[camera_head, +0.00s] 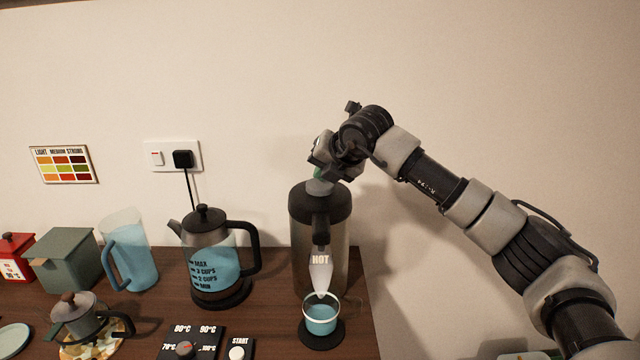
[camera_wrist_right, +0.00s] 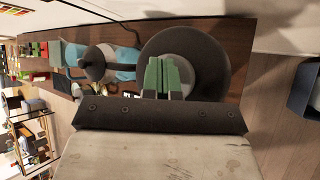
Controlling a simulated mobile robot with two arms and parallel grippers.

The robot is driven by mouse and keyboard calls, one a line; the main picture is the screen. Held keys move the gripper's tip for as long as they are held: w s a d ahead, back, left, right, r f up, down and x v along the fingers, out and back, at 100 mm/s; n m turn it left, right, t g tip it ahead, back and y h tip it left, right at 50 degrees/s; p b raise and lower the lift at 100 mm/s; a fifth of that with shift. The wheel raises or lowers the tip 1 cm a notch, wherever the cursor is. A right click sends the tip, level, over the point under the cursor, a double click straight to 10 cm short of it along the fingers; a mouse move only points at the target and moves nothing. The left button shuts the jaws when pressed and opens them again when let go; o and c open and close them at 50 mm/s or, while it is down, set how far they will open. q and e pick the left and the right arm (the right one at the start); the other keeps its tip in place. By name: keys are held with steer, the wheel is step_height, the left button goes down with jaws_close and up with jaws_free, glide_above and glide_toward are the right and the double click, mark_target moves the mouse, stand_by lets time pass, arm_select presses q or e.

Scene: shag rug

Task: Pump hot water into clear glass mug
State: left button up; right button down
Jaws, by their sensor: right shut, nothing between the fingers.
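A tall airpot with a dark lid and metal body (camera_head: 302,255) stands near the counter's right end, marked HOT at the front. Its round grey top button (camera_head: 320,187) also shows in the wrist view (camera_wrist_right: 190,66). The clear glass mug (camera_head: 320,318) stands below the spout with blue liquid in it. A pale tapered shape hangs between spout and mug; I cannot tell whether it is water. My right gripper (camera_head: 318,173) is shut and empty, its green fingertips (camera_wrist_right: 164,76) over the button; contact is unclear. My left gripper is not in view.
A black coaster (camera_head: 321,341) lies under the mug. Left of the airpot stand a kettle (camera_head: 207,240), a blue pitcher (camera_head: 135,265), a green box (camera_head: 68,262) and a small pot (camera_head: 75,315). A control panel (camera_head: 190,344) lies in front. The counter ends just right of the airpot.

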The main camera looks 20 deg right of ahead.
mark_target(323, 183)
steer(key=shift+f+b, duration=0.55)
steer(key=shift+f, duration=0.25)
stand_by(0.4)
steer(key=shift+r, duration=0.1)
steer(key=shift+r+p, duration=0.65)
steer(key=shift+r, duration=0.65)
steer(key=shift+r, duration=0.15)
steer(key=shift+r+p, duration=1.35)
steer(key=shift+r, duration=1.1)
steer(key=shift+f, duration=0.1)
